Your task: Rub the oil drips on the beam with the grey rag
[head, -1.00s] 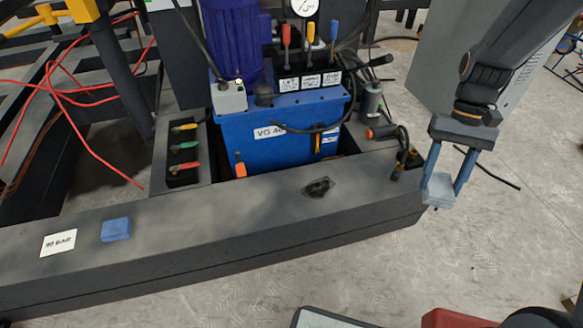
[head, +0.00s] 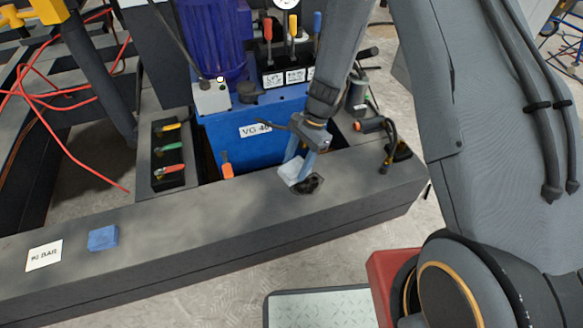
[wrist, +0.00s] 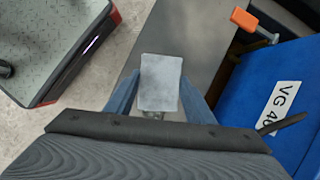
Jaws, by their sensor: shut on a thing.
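My gripper (head: 304,160) is shut on the grey rag (head: 292,171), a pale folded cloth, over the dark beam (head: 180,230). The rag also shows between the two blue fingers in the wrist view (wrist: 160,80). The oil drips (head: 309,184) are a dark, glossy patch on the beam's top, just right of and below the rag in the head view. The rag overlaps the patch's edge in that view. I cannot tell whether it touches the beam. The oil is not visible in the wrist view.
A blue cloth block (head: 103,238) and a white card (head: 44,255) lie at the beam's left. Behind the beam stand a blue hydraulic unit (head: 220,150) with levers and a tray of coloured-handled tools (head: 168,178). A hose fitting (head: 388,150) lies at the right end.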

